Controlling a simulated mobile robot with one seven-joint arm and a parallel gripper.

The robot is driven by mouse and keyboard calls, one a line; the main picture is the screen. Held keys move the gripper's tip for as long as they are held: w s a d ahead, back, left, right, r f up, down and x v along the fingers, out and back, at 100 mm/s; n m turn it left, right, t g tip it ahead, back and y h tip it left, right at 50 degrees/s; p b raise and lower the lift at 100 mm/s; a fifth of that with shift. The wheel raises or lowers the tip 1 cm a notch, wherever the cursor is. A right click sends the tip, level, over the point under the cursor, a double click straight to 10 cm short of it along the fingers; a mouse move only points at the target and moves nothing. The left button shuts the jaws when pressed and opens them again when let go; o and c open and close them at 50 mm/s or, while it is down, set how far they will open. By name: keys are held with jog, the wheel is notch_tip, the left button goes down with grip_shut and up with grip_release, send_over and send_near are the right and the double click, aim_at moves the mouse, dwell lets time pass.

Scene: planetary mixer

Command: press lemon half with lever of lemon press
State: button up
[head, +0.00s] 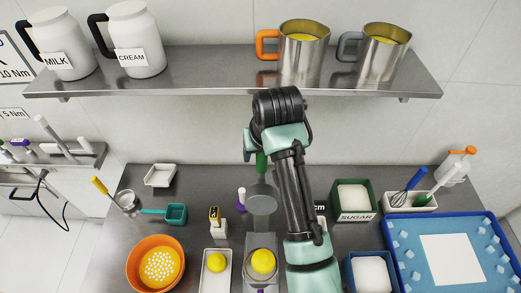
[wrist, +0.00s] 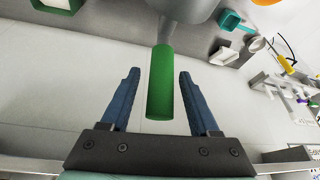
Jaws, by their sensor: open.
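The lemon press (head: 262,243) stands on the counter with a yellow lemon half (head: 263,262) in its seat. Its lever is raised, with a round grey pressing cup (head: 262,203) above and behind the lemon. The lever's green handle (head: 262,160) points up and back. In the wrist view the green handle (wrist: 160,90) lies between the two blue fingers of my gripper (wrist: 159,72), with a gap on both sides. My gripper is open. In the head view my own arm mostly hides the fingers.
A white tray with a lemon (head: 216,263) and an orange bowl (head: 155,264) stand left of the press. The sugar container (head: 353,199) and blue tray (head: 490,245) are at the right. The metal shelf (head: 200,72) with jugs hangs behind my arm.

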jog(key=shift+w+a+f, duration=0.1)
jog(key=shift+f, duration=0.3)
grip_shut()
jog(key=shift+r, duration=0.1)
dwell(1.1)
